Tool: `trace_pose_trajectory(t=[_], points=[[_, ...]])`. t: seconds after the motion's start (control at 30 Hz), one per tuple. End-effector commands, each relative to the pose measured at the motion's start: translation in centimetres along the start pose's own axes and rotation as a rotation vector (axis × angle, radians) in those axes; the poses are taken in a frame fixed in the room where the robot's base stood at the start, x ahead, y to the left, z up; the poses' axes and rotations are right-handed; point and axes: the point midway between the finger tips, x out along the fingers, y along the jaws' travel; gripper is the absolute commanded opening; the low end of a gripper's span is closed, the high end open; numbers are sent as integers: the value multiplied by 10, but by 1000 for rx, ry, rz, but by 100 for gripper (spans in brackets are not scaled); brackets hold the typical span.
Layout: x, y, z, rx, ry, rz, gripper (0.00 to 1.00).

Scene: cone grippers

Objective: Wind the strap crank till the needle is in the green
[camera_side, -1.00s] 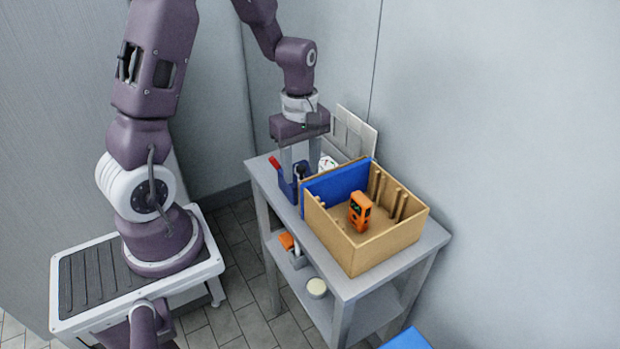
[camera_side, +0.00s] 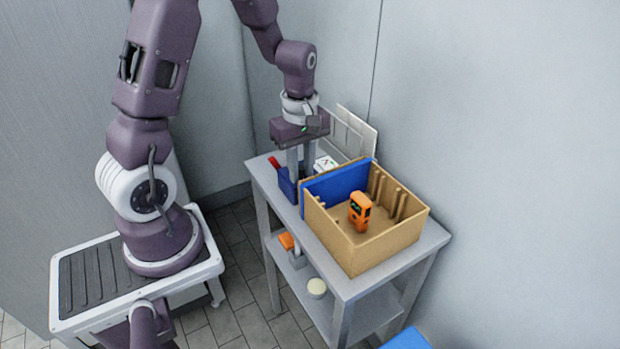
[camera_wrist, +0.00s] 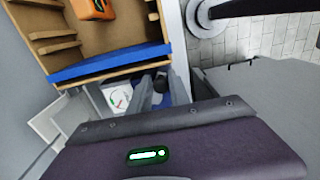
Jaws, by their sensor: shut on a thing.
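My gripper (camera_side: 301,174) points down at the far left end of the table, beside a blue block (camera_side: 287,186). In the wrist view its fingers (camera_wrist: 161,90) are shut on a dark knob (camera_wrist: 159,82), which looks like the crank's handle. The fingers hide most of the crank, and I cannot make out the strap. A white gauge (camera_wrist: 118,97) with red and green marks sits just beside the fingers. It also shows in the side view (camera_side: 325,164). Its needle is too small to read.
A cardboard box (camera_side: 380,250) with a blue panel (camera_side: 336,187) stands close to the gripper, holding an orange device (camera_side: 360,211). A red handle (camera_side: 274,162) is left of the fingers. A white rack (camera_side: 352,132) stands behind. The lower shelf holds a few small items.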

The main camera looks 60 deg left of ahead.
Motion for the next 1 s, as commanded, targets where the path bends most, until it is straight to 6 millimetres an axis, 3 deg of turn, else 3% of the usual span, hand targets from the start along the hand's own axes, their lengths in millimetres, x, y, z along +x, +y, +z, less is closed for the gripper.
trace_pose_trajectory(t=[0.57, 1.0], points=[[0, 23, 5, 1, 1, 1, 12], [0, 18, 4, 0, 0, -1, 12]])
